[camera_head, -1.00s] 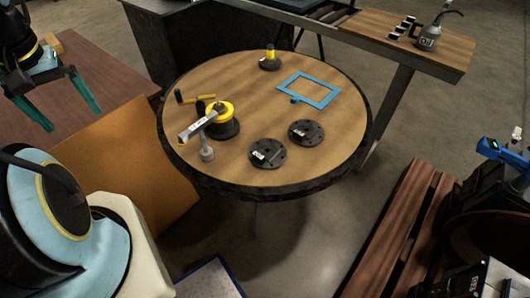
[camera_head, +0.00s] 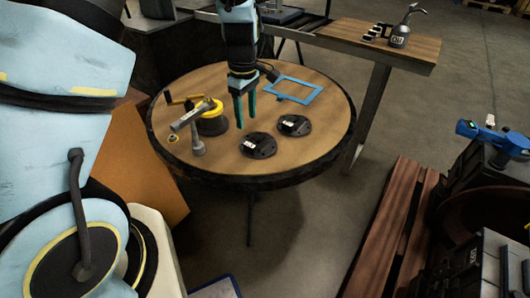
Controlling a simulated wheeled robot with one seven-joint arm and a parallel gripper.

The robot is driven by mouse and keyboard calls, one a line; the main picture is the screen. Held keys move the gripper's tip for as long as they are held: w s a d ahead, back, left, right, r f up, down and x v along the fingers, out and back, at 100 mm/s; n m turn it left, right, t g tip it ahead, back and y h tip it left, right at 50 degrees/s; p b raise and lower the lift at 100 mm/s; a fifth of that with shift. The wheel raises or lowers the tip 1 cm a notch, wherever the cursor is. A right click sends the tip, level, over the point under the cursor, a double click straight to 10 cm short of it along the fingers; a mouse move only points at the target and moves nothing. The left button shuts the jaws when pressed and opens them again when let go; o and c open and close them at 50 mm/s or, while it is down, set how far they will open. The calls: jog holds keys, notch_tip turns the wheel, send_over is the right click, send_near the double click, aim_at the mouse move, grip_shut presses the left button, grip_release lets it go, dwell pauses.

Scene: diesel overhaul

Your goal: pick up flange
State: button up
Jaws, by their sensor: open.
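Two dark round flanges lie flat on the round wooden table (camera_head: 215,172). The nearer flange (camera_head: 258,146) is left of the other flange (camera_head: 294,125); each has a small white label. My gripper (camera_head: 245,122) points down over the table with its two teal fingers apart and nothing between them. In the picture its tips are just above and left of the nearer flange. I cannot tell its exact height over the table.
A yellow and black round part (camera_head: 212,119) with a grey bolt-like piece (camera_head: 197,140) stands left of my gripper. A blue frame (camera_head: 294,89) lies behind the flanges. An oil can (camera_head: 400,35) stands on a bench at the back right. The table's front right is clear.

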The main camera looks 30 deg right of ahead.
send_over(250, 145)
jog(key=f+p, duration=0.1)
jog(key=f, duration=0.4)
jog(key=shift+a+f, duration=0.15)
jog(key=shift+a, duration=0.05)
jog(key=shift+d+f+p, duration=0.2)
jog(key=shift+f+p, duration=0.75)
jog(key=shift+f, duration=1.7)
grip_shut()
